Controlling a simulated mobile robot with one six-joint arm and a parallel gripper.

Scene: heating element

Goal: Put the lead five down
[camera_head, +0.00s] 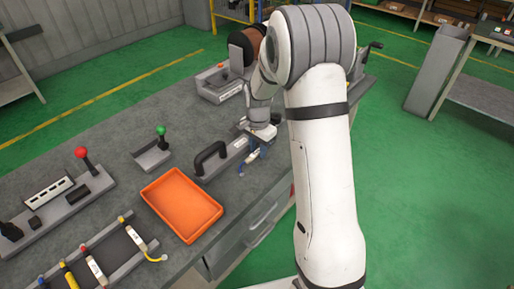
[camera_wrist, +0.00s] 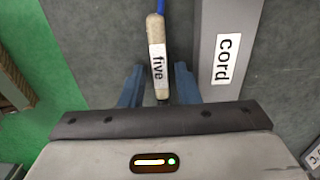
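The lead five (camera_wrist: 158,62) is a tan, rod-like piece with a white label reading "five" and a blue cord at its far end. In the head view the lead (camera_head: 252,157) lies at the near side of the grey bench, beside a block with a black handle. My gripper (camera_wrist: 159,86) is open, with a blue finger on each side of the lead and a visible gap to each. In the head view my gripper (camera_head: 261,148) is low over the bench and partly hidden by my arm. Whether the lead touches the bench is hard to tell.
A grey block labelled "cord" (camera_wrist: 222,50) is close on the right in the wrist view. The head view shows the handled block (camera_head: 211,160), an orange tray (camera_head: 183,204), a rack with several leads (camera_head: 97,268) and a red-knobbed lever (camera_head: 82,154). The bench edge is near.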

